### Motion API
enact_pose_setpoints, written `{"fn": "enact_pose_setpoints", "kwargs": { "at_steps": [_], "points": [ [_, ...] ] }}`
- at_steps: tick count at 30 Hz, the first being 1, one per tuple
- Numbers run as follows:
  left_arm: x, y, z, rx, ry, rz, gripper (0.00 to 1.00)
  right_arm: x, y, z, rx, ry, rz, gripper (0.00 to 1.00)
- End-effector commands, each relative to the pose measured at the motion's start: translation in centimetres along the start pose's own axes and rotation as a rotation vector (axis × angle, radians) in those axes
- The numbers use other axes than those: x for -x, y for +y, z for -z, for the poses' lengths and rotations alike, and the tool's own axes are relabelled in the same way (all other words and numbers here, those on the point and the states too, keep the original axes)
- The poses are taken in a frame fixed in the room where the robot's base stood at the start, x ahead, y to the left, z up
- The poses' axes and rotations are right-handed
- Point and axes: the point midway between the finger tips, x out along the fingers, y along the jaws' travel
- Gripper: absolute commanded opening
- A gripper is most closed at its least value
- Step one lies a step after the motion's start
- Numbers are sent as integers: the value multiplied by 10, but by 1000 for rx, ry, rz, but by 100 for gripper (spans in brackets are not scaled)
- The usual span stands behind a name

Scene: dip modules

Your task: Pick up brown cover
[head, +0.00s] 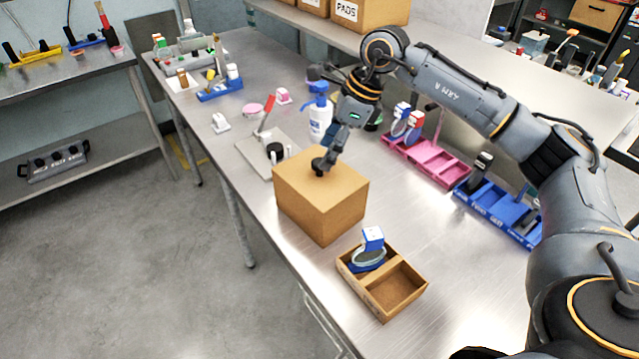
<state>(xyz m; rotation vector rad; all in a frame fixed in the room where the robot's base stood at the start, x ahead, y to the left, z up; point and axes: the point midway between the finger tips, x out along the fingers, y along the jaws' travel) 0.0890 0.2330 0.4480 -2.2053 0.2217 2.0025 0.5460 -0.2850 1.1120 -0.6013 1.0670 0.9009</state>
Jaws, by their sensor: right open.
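The brown cover (318,205) is a plain cardboard-coloured box shape standing on the metal table. It sits behind a low brown tray (405,287). My right gripper (320,166) points down at the top face of the cover, with its fingertips at or just above a small dark spot there, perhaps a knob. Whether the fingers touch it cannot be told. The right gripper is open. What the cover may hide inside is not visible. My left gripper is not in view.
The low tray holds a blue and white item (371,250). A pink tray (428,158) and a blue tray (500,212) lie to the right. A white bottle with a blue top (319,118) stands behind the cover.

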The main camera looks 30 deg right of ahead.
Motion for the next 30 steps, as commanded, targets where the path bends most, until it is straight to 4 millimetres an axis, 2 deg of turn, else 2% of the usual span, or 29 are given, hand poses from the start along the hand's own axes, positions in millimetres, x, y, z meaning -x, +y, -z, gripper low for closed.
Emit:
{"fn": "enact_pose_setpoints", "kwargs": {
  "at_steps": [6,9,18,19,20,27,30],
  "points": [
    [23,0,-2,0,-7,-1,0,-28,-3,-2,-1,3,-4,59],
    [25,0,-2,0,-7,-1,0,-42,-3,-2,0,2,-3,59],
    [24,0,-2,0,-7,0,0,-50,-4,-1,0,1,0,59],
    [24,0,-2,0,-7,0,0,-50,-4,-1,0,1,0,57],
    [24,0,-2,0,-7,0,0,-50,-4,-1,0,1,0,51],
    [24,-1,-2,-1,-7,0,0,-50,-4,-1,0,1,0,2],
    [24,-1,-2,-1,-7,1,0,-50,-4,-1,0,1,0,0]
  ]
}}
